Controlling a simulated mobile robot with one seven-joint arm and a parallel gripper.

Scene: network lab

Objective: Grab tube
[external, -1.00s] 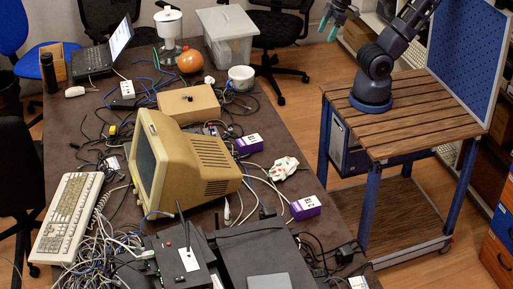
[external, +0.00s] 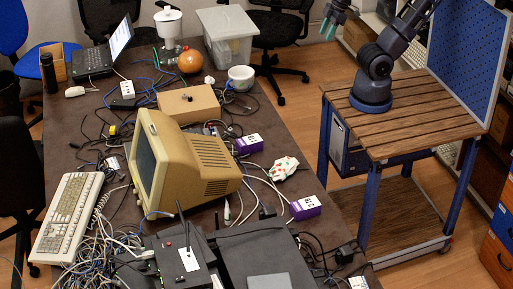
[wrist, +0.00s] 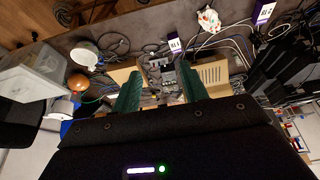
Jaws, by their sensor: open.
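My gripper (external: 334,20) is at the top of the external view, in the air to the right of the long table and above the floor. In the wrist view its two green fingers (wrist: 160,88) stand wide apart with nothing between them. A small white, pointed, tube-like item (external: 227,212) stands on the table just right of the beige monitor (external: 190,165); I cannot tell for sure that it is the tube. My gripper is far from it. I cannot make it out in the wrist view.
The brown table (external: 285,135) is crowded with cables, a cardboard box (external: 188,102), a white mug (external: 241,78), an orange ball-like object (external: 190,62), purple boxes (external: 306,207), a clear bin (external: 228,42) and black devices (external: 260,255). Floor shows between it and my wooden-topped stand.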

